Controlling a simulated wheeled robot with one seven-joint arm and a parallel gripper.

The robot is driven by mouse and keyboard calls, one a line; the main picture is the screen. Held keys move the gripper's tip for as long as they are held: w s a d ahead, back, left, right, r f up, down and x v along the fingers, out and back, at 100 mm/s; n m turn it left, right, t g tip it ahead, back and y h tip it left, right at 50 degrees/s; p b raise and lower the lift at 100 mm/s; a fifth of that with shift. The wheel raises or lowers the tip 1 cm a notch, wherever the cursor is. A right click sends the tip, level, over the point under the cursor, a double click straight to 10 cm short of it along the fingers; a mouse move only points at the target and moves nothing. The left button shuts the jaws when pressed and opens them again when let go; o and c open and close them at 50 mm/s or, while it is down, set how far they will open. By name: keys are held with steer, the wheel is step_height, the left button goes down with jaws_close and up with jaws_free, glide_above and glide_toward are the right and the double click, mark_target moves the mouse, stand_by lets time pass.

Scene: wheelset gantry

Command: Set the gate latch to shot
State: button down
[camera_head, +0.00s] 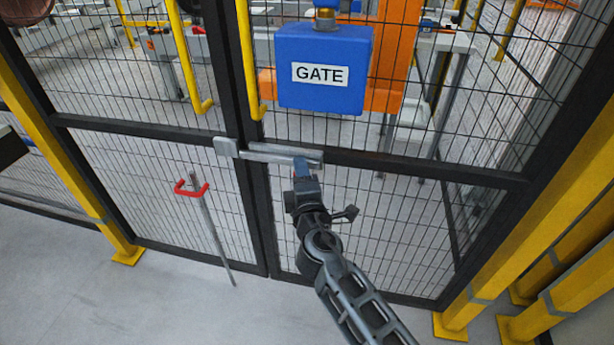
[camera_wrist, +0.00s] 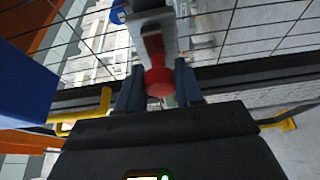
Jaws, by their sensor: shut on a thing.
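The gate latch (camera_head: 276,150) is a grey metal bolt and housing on the black mid rail of the right gate leaf. Its left end is close beside the grey keeper (camera_head: 226,147) on the left leaf; I cannot tell whether the bolt enters it. My gripper (camera_head: 301,168) is at the right part of the latch, reaching up from below. In the wrist view, the latch's red knob (camera_wrist: 159,82) sits between the two dark blue fingers of my gripper (camera_wrist: 160,88), which is shut on it. In the head view the knob is mostly hidden.
A blue GATE box (camera_head: 322,88) hangs above the latch. Yellow upright handles (camera_head: 249,65) stand on both leaves at the seam. A grey drop rod with a red handle (camera_head: 191,189) is on the left leaf. Yellow posts (camera_head: 540,230) flank the gate. Floor in front is clear.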

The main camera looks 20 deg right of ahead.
steer(key=w+a+b, duration=0.1)
steer(key=a, duration=0.1)
steer(key=w+a, duration=0.1)
steer(key=shift+w+a+f+b, duration=0.15)
steer(key=shift+w+a+b, duration=0.2)
steer(key=shift+a+b, duration=0.05)
steer(key=shift+w+a+r, duration=0.1)
steer(key=shift+a+r, duration=0.1)
steer(key=c, duration=0.7)
jaws_free()
steer(key=shift+c, duration=0.2)
glide_toward(278, 161)
steer(key=shift+s+a, duration=0.15)
steer(key=shift+s, duration=0.45)
steer(key=shift+f, duration=0.1)
